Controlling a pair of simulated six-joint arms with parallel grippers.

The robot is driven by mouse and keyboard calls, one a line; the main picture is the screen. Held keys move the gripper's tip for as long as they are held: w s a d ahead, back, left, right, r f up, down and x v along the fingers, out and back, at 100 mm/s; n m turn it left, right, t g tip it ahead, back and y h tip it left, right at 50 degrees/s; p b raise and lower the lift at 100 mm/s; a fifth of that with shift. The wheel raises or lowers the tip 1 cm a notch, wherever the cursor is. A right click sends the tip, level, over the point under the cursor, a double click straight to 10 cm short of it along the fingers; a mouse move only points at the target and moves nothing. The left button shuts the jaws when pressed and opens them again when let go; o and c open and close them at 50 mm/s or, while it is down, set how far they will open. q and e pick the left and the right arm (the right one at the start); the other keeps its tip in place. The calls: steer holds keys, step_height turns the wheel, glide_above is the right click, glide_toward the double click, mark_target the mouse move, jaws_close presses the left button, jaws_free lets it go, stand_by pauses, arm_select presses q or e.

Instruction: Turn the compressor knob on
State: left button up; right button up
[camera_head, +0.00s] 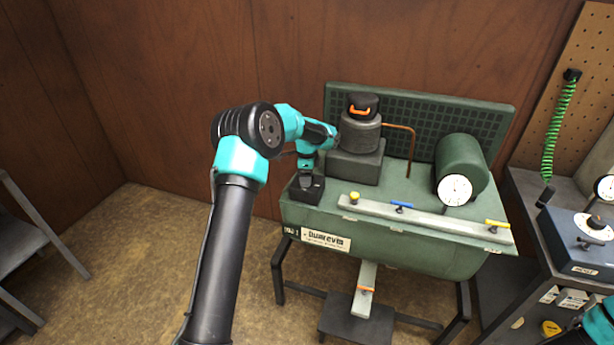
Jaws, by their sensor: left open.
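The green machine (430,245), which looks like the compressor, stands on black legs against the wood wall. A grey cylinder (360,134) on its top carries a black cap with an orange handle (360,108). Yellow, blue and yellow small handles sit along a pale bar (435,221) at its front. I cannot tell for sure which part is the compressor knob. My left gripper (307,190) is open and points down at the machine's front left corner, left of the cylinder. Its fingertips are small and dark, so contact is unclear. My right gripper is out of view.
A white-faced gauge (455,190) sits on a green tank at the machine's right. A dark blue box with a knob (594,228) stands on the right bench. A pegboard (572,120) holds a green coiled hose. A grey shelf (28,250) is at left. The floor between is clear.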

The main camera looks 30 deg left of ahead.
arm_select(q)
steer(key=c, duration=0.9)
steer(key=shift+n, duration=0.3)
steer(key=n, duration=0.3)
steer(key=shift+n, duration=0.4)
steer(key=n, duration=0.4)
steer(key=shift+n, duration=0.3)
steer(key=n, duration=0.4)
steer(key=shift+n, duration=0.3)
steer(key=shift+d+n, duration=0.1)
steer(key=shift+n, duration=2.1)
